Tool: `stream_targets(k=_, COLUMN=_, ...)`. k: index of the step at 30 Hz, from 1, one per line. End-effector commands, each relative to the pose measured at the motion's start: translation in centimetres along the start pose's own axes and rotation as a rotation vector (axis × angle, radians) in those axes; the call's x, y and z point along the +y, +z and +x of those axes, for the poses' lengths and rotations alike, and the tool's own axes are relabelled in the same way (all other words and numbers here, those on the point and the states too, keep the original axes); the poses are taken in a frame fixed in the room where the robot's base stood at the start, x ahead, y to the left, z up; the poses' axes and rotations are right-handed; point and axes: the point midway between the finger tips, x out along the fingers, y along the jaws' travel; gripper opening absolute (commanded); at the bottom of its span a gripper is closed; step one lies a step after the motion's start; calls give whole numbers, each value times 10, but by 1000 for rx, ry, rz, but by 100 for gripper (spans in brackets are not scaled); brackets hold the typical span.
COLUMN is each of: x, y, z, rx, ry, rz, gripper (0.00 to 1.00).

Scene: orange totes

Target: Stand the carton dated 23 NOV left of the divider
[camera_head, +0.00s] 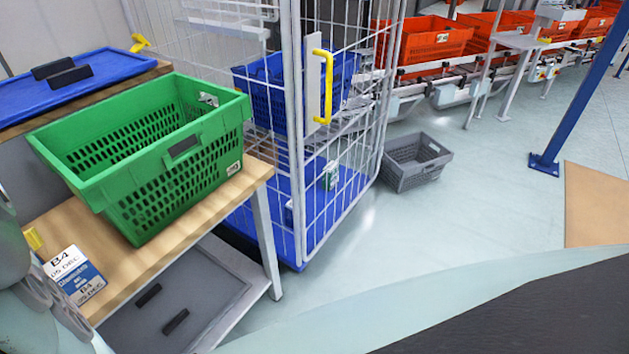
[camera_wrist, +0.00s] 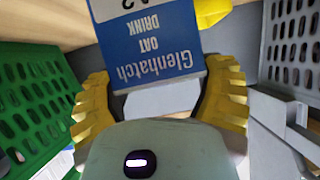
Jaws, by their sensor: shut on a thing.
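My gripper (camera_wrist: 160,95) has yellow fingers closed on the two sides of a blue and white carton (camera_wrist: 150,40) in the wrist view. Its label reads Glenhatch Oat Drink, upside down; the code beyond it is cut off and no date shows. In the head view a blue and white carton (camera_head: 76,274) at the lower left, beside my arm, is marked B4 and 05 DEC. I cannot tell for certain whether it is the held one. No carton reading 23 NOV and no divider can be made out.
A green crate (camera_head: 178,146) stands on the wooden bench (camera_head: 205,215). A wire cage trolley (camera_head: 292,150) stands behind, with a blue crate (camera_head: 262,92) inside. A grey crate (camera_head: 410,165) sits on the floor. The floor at right is mostly clear.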

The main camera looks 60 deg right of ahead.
Motion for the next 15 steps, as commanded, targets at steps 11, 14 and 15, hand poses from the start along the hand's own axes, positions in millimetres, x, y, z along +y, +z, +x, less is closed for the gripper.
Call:
stream_targets(k=11, x=2, y=1, z=2, rx=7, ry=2, rz=2, gripper=77)
stream_targets(k=14, x=2, y=0, z=1, rx=7, ry=2, rz=2, gripper=87)
stream_targets(k=15, x=1, y=1, z=1, rx=6, ry=2, rz=2, gripper=91)
